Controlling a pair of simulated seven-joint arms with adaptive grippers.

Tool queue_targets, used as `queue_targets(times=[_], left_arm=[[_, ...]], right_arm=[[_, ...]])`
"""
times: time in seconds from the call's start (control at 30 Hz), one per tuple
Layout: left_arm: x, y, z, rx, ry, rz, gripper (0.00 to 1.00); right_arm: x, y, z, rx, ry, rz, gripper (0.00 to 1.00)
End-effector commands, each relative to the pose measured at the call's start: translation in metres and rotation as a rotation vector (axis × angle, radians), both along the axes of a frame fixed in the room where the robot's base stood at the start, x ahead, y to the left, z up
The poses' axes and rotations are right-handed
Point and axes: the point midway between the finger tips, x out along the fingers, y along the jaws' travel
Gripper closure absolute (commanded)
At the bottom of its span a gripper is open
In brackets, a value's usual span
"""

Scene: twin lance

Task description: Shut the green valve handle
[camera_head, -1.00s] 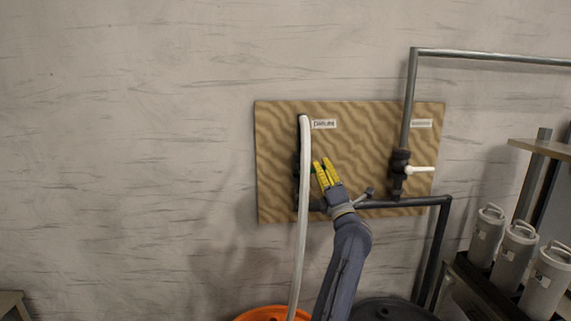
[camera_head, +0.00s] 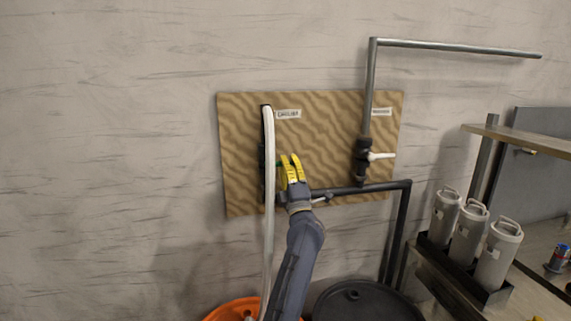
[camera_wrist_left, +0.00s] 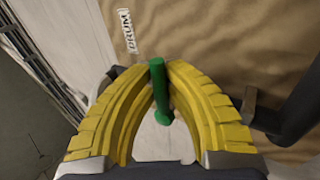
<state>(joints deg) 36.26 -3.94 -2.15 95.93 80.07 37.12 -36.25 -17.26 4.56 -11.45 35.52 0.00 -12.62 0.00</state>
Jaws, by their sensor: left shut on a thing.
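The green valve handle (camera_wrist_left: 159,88) shows in the left wrist view between the yellow fingers of my left gripper (camera_wrist_left: 162,75). The fingers close on it from both sides, near its far end. In the head view, my left gripper (camera_head: 291,168) is beside the white hose at the left part of the wooden board; only a trace of green shows by the fingers, the rest being hidden. My right gripper is in neither view.
The wavy-grained board (camera_head: 325,130) carries a second valve with a white handle (camera_head: 380,156) and dark pipes. A white hose (camera_head: 268,220) hangs just left of my gripper. An orange drum (camera_head: 232,309) and a black drum (camera_head: 340,303) stand below. Grey canisters (camera_head: 468,232) stand right.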

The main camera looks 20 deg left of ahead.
Motion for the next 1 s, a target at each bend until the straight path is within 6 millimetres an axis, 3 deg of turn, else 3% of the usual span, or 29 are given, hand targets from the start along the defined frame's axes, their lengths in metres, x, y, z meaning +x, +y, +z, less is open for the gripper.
queue_targets(times=[0.13,0.17,0.37,0.73,1.0], left_arm=[[0.0,0.0,-0.002,0.001,0.003,0.0,1.0],[0.0,0.0,-0.002,0.001,0.003,0.0,0.86],[0.0,0.0,-0.001,0.001,0.002,0.0,0.63],[-0.004,-0.004,-0.005,0.001,0.002,0.0,0.63],[-0.031,-0.024,-0.028,-0.002,0.002,-0.001,0.63]], right_arm=[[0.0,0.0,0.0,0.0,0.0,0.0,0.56],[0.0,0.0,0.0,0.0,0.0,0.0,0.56],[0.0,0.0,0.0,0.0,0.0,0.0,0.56],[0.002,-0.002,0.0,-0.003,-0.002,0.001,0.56],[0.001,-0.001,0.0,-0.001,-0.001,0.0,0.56]])
